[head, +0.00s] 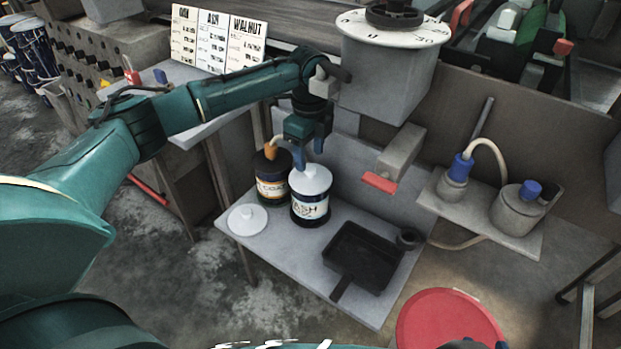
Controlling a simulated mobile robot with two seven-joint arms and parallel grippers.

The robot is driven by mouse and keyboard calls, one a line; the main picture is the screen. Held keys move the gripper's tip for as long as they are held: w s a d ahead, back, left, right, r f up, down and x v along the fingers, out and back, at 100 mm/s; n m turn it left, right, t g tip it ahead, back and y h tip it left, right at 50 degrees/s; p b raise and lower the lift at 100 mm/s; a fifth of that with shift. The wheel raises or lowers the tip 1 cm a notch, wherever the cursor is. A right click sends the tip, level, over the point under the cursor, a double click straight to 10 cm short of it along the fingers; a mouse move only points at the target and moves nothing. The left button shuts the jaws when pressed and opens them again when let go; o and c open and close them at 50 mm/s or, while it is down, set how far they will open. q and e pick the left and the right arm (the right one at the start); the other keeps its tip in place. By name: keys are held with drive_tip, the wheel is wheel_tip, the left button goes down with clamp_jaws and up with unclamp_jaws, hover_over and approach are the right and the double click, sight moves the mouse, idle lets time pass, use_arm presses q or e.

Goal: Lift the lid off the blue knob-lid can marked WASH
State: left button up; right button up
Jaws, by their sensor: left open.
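The blue can (310,208) stands upright on a grey bench; its label is partly hidden at the edge, with "ASH" readable. A white lid (311,181) with a raised middle sits on its top. My left gripper (309,155) is open, with blue fingers pointing down just above the lid. The fingers overlap the knob area in the head view, so I cannot tell whether they are around the knob or touching it. My right gripper is not clearly in view.
A dark can (272,188) with a brown label stands close behind on the left. A loose white lid (248,220) lies at the bench's left edge. A black tray (362,256) lies to the right. A grey hopper (388,85) and a red-tipped box (400,152) overhang the back.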

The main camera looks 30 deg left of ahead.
sight(310, 168)
use_arm(q)
wheel_tip(310, 168, down, 3)
drive_tip(key=shift+f, duration=0.2)
drive_tip(key=c, duration=1.1)
